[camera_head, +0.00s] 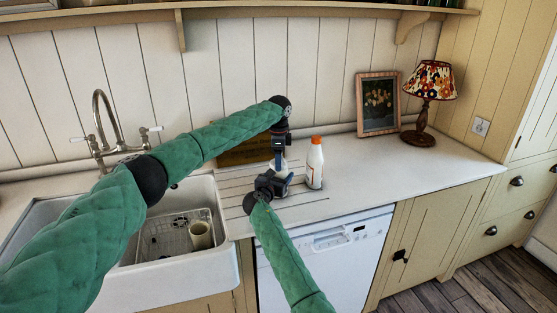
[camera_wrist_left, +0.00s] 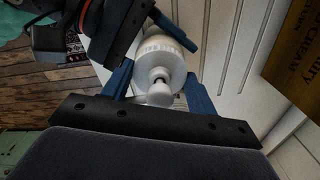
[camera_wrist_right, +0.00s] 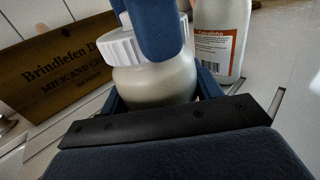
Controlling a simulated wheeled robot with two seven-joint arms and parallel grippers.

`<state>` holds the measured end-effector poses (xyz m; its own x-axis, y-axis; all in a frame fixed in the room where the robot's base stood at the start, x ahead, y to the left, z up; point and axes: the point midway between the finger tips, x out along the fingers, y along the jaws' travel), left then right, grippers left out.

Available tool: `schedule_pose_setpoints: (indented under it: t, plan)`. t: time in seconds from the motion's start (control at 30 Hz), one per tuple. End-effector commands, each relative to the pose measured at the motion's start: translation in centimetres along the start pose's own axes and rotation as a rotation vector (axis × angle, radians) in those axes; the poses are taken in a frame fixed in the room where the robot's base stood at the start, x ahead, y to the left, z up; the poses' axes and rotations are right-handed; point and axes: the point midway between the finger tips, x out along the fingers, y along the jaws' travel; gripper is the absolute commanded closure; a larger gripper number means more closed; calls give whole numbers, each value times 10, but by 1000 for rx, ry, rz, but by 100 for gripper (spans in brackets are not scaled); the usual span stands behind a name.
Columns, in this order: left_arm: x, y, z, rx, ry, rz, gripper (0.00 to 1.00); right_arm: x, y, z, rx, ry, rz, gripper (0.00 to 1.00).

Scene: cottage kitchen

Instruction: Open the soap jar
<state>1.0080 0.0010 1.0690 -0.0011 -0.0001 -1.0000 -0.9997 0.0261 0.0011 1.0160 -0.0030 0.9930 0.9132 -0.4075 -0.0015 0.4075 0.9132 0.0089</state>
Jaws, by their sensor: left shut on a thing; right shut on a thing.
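The soap jar (camera_wrist_right: 160,78) is pale and glossy, with a white ribbed lid (camera_wrist_right: 122,46). It stands upright at the counter and is mostly hidden by my grippers in the head view. My left gripper (camera_head: 279,156) comes down from above. Its blue fingers are shut on the lid, and the left wrist view looks down on the lid's ribbed rim (camera_wrist_left: 157,47) and round white knob (camera_wrist_left: 160,95). My right gripper (camera_head: 283,179) reaches in low from the front, and its blue fingers are shut on the jar's body, below the lid.
A white bottle with an orange cap (camera_head: 315,165) stands close right of the jar. A wooden sign box (camera_wrist_right: 60,62) is behind it. A sink (camera_head: 180,240) lies left, a picture frame (camera_head: 377,104) and lamp (camera_head: 432,82) right. The counter (camera_head: 400,170) is clear right of the bottle.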

Motion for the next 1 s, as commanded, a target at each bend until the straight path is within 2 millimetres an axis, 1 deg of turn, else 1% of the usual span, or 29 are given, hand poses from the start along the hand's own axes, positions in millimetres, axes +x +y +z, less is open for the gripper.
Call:
schedule_pose_setpoints:
  t: [0.8, 1.0]
  plan:
    - [-21, 0, 0, 0, 1, 0, 69, 0, 0, 1, 1, -1, 0, 77]
    - [-22, 0, 0, 0, 0, 0, 69, 0, 0, 1, 1, -1, 0, 77]
